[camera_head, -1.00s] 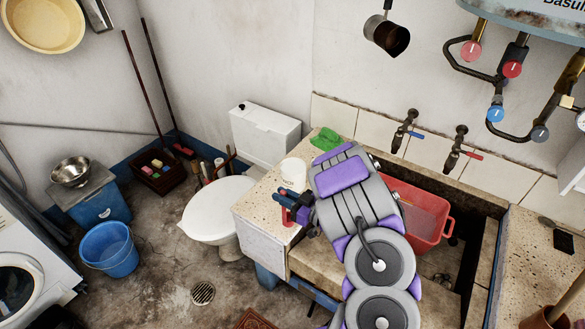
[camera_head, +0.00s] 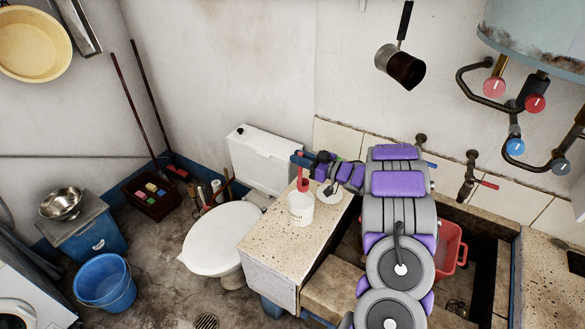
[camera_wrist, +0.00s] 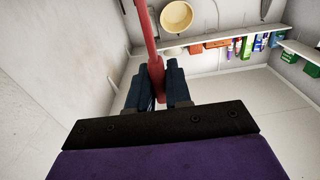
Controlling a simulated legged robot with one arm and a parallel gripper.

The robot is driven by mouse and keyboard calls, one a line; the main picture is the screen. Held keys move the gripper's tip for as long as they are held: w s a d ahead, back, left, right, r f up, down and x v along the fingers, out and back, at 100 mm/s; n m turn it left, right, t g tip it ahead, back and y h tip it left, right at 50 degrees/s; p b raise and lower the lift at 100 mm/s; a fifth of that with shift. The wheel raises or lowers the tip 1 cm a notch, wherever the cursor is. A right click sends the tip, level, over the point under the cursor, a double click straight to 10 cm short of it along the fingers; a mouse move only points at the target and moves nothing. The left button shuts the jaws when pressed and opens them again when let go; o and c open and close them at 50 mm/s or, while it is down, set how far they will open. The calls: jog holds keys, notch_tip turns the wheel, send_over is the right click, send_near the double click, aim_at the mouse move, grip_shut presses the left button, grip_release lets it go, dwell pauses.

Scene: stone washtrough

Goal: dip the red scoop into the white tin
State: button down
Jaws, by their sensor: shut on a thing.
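The white tin (camera_head: 301,212) stands upright and open on the speckled stone counter in the head view. My gripper (camera_head: 303,160) is above and behind the tin, reaching in from the right. It is shut on the red scoop (camera_head: 303,184), whose handle hangs down from the fingers. The scoop's lower end shows at the tin's far rim; I cannot tell whether it is inside or just above the opening. In the wrist view the red scoop (camera_wrist: 145,35) runs up between the two dark fingers of my gripper (camera_wrist: 155,80).
A flat white disc (camera_head: 331,191) lies on the counter (camera_head: 262,243) right of the tin, close under my gripper. A red basin (camera_head: 451,246) sits in the trough to the right. The toilet (camera_head: 222,238) is left of the counter. Taps are on the wall behind.

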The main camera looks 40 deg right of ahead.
aim_at(299, 184)
jog(key=shift+s+a+f, duration=0.1)
jog(key=shift+a+f, duration=0.05)
jog(key=shift+f, duration=0.6)
jog(key=shift+a+f+b, duration=0.1)
jog(key=shift+f+b, duration=0.5)
jog(key=shift+f, duration=1.95)
jog(key=shift+a+f+b, duration=0.1)
jog(key=shift+f+b, duration=0.65)
jog(key=shift+f, duration=1.65)
